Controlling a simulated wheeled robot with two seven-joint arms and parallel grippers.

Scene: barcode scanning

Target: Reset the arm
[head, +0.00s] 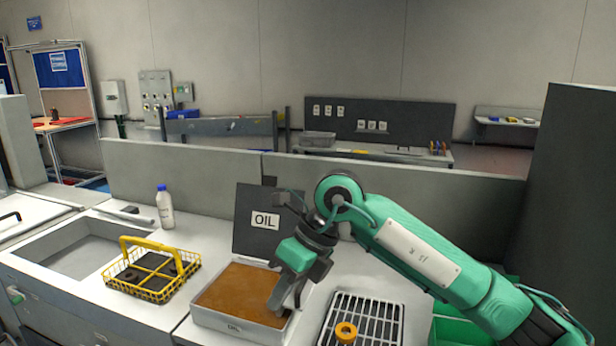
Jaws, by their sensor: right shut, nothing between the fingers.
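My right arm reaches in from the right. Its gripper (285,305) is shut and empty, pointing down over the right part of the oil tray (208,316). I cannot tell whether its fingertips touch the brown oil (238,290). The tray is a pale box with an open dark lid (252,242) marked "OIL" behind it. My left gripper is not in view.
A yellow wire basket (152,282) with dark inserts stands left of the tray. A white bottle with a blue cap (165,207) stands behind it. A sink (80,250) is at the left. A grille (366,312) with an orange ring (346,332) lies at the right. A low partition runs behind the counter.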

